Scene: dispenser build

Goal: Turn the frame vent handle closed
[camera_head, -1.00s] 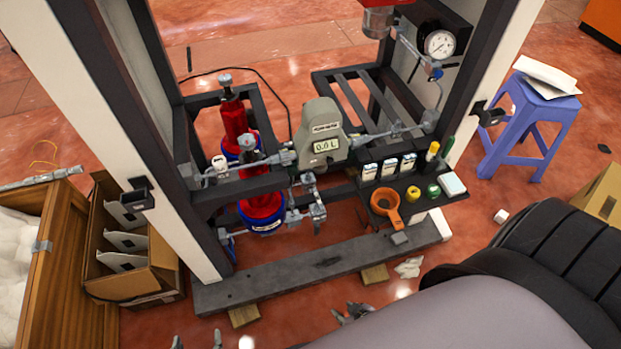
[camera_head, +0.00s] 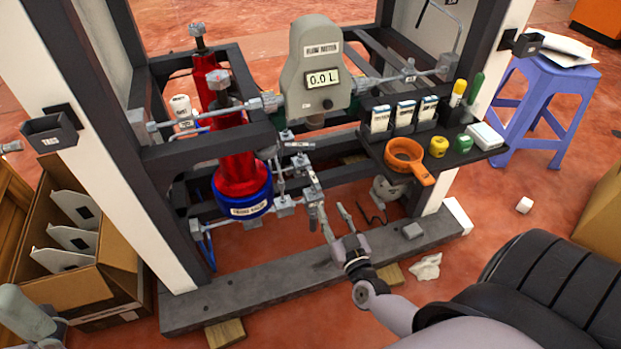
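The black frame (camera_head: 165,158) holds a grey flow meter (camera_head: 315,62) reading 0.0 L, with thin pipes on both sides. Below it hangs a cluster of grey pipe fittings with a lever-like handle (camera_head: 311,193). I cannot tell for sure whether this is the vent handle, nor its setting. My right gripper (camera_head: 334,217) is just below and right of this handle, over the grey base beam. Its two fingers point up and stand apart, with nothing seen between them. Contact with the handle cannot be made out.
Red cylinders with a blue ring (camera_head: 243,205) stand left of the fittings. A black shelf (camera_head: 463,152) at the right carries an orange ring tool (camera_head: 404,155), small boxes and caps. The grey base beam (camera_head: 250,290) crosses below. A cardboard box (camera_head: 115,262) stands at left.

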